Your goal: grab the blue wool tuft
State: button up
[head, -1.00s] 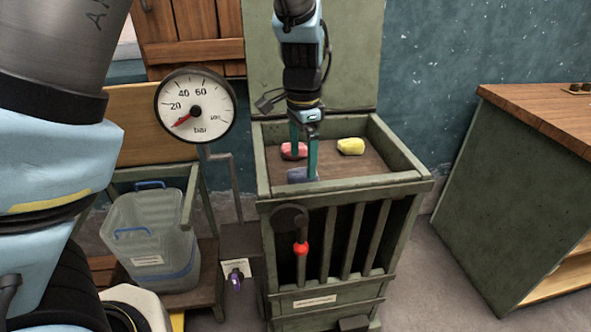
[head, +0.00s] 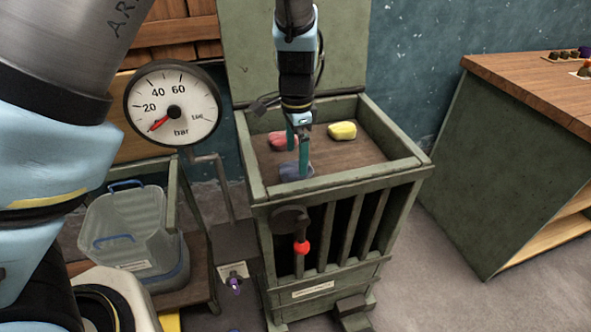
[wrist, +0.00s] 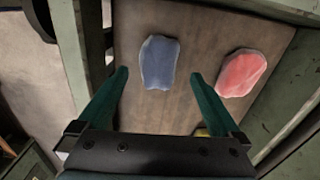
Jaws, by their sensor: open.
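The blue wool tuft (head: 296,171) lies on the brown floor of the green slatted crate, near its front-left side in the head view. In the wrist view the blue tuft (wrist: 158,62) is ahead of the fingertips, between their lines and slightly left of centre. My gripper (head: 298,158) is open and empty above the tuft, pointing down. In the wrist view its two teal fingers (wrist: 159,78) stand apart, and nothing is between them. In the head view a finger hides part of the tuft.
A red tuft (head: 283,141) and a yellow tuft (head: 342,131) lie in the same crate (head: 345,178), whose raised walls surround them. The red tuft (wrist: 241,73) is right of the blue one in the wrist view. A pressure gauge (head: 172,103) stands left of the crate.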

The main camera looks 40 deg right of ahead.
aim_at(296, 165)
jog(key=shift+a+f+p, duration=0.1)
jog(key=shift+f+p, duration=0.8)
jog(key=shift+f, duration=1.55)
jog(key=c, duration=1.3)
